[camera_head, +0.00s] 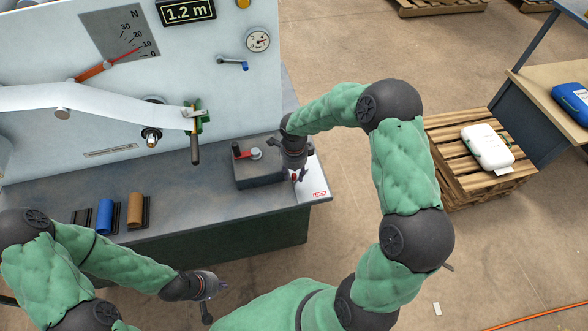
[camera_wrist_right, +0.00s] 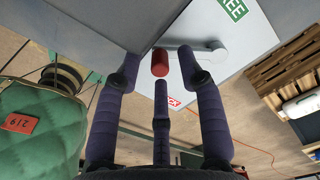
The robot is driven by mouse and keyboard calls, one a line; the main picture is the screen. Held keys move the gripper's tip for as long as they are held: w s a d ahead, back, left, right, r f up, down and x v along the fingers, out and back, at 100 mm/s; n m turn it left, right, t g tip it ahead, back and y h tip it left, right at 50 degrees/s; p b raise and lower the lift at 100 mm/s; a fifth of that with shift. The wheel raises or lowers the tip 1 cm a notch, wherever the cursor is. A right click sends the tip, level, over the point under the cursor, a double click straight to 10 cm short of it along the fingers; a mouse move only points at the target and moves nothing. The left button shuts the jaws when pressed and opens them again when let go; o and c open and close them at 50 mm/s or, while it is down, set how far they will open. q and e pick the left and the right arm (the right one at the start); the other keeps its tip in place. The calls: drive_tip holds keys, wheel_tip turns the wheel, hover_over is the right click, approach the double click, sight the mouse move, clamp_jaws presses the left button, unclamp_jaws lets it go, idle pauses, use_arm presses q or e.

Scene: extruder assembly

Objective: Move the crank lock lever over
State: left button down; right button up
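The crank lock lever is a grey arm with a red knob. In the right wrist view the red knob (camera_wrist_right: 160,62) lies between the fingertips, and the grey arm (camera_wrist_right: 205,49) runs right to its pivot. It sits on a light plate (camera_wrist_right: 245,65) with a green FREE label and a red LOCK label. My right gripper (camera_wrist_right: 160,75) has its fingers spread around the knob; firm contact is not visible. In the head view my right gripper (camera_head: 296,172) is over the plate and hides most of the lever. My left gripper (camera_head: 212,287) is low, in front of the bench, away from the lever.
A dark box (camera_head: 258,172) with a red-handled switch stands just left of my right gripper. A crank handle (camera_head: 195,150) hangs from the wall panel. Blue (camera_head: 105,216) and brown (camera_head: 137,209) cylinders are on the left of the bench. A pallet (camera_head: 450,180) stands right.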

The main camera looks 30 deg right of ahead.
drive_tip(key=shift+f+b, duration=0.3)
drive_tip(key=shift+f, duration=0.05)
idle(0.4)
drive_tip(key=c, duration=0.7)
